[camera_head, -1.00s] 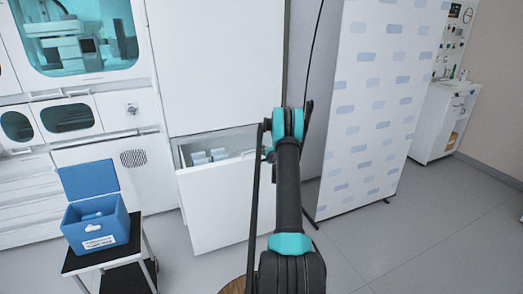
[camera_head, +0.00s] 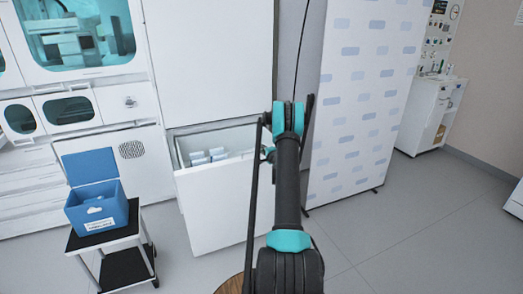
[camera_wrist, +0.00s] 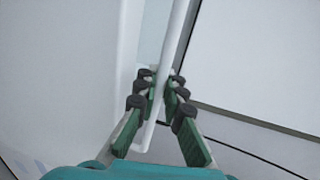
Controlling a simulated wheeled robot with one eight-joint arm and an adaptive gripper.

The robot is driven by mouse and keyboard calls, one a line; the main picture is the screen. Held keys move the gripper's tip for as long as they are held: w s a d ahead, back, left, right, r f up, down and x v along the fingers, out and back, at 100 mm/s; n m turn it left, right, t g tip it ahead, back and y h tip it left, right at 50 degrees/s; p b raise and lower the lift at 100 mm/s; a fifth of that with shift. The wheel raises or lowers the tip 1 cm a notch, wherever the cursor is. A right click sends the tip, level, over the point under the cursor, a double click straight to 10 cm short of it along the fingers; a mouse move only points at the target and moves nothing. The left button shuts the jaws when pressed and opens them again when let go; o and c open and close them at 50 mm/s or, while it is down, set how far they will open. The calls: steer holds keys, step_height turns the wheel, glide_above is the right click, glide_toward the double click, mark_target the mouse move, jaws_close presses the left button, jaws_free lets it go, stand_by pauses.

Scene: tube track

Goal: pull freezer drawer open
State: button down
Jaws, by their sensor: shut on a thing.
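The white freezer drawer (camera_head: 212,208) is partly pulled out of the tall white freezer (camera_head: 208,60). White boxes (camera_head: 209,157) show inside it near the back. In the wrist view a long white handle bar (camera_wrist: 179,35) runs between the fingers of my gripper (camera_wrist: 160,100), which is shut on it.
A blue cooler box (camera_head: 98,211) with its lid up stands on a small black-topped cart (camera_head: 88,240) left of the drawer. A patterned white panel (camera_head: 360,110) stands to the right. Grey floor (camera_head: 400,220) is clear at front right.

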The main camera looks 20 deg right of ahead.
steer(key=shift+s+d, duration=0.1)
steer(key=shift+s, duration=0.1)
steer(key=c, duration=1.9)
jaws_free()
steer(key=s, duration=0.4)
steer(key=s+r, duration=0.1)
steer(key=s, duration=0.2)
steer(key=s+r, duration=0.1)
steer(key=s, duration=0.3)
steer(key=shift+s+d+r, duration=0.15)
steer(key=shift+s, duration=0.2)
